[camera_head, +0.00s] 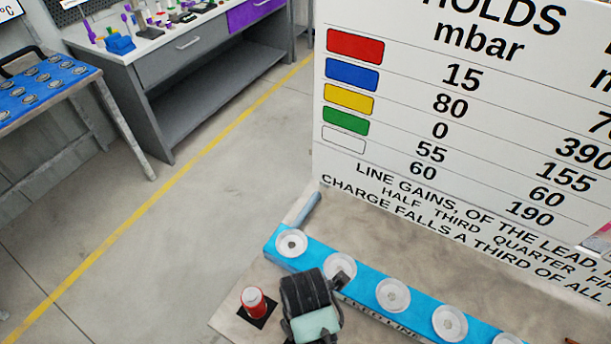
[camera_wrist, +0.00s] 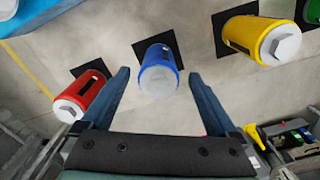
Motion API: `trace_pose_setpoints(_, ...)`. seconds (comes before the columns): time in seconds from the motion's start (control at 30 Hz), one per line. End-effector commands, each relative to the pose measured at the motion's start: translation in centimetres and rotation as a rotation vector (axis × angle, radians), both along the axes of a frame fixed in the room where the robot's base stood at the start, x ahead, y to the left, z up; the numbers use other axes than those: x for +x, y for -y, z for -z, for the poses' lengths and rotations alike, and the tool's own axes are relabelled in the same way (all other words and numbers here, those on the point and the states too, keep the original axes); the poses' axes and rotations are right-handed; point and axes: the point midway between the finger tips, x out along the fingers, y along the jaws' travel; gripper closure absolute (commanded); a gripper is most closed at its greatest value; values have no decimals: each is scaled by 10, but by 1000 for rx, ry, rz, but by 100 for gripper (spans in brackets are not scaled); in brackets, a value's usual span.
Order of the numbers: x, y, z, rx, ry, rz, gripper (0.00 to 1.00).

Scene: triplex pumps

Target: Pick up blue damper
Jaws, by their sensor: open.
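The blue damper (camera_wrist: 158,68) stands on a black square pad, near the middle of the wrist view. It appears between the two spread fingers of my gripper (camera_wrist: 160,75), which is open and empty. The fingers do not visibly touch it, and the remaining gap in depth is hard to tell. In the head view my dark gripper and wrist (camera_head: 308,300) cover the place right of the red damper, and the blue damper is hidden there.
A red damper (camera_wrist: 84,95) stands to the left and a yellow damper (camera_wrist: 255,36) to the right, with a green damper (camera_wrist: 312,12) beyond. A blue rail with white round seats (camera_head: 392,295) runs behind my gripper. A tall white sign (camera_head: 450,130) stands behind the rail.

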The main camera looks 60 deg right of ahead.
Motion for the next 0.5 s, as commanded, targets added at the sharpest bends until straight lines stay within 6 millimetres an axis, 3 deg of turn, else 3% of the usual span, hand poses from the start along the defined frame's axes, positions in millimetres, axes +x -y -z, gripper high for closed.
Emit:
trace_pose_setpoints(0.3, 0, 2, 40, 2, -2, 2, 6)
trace_pose_setpoints(0.5, 0, 2, 47, 0, 0, 1, 6)
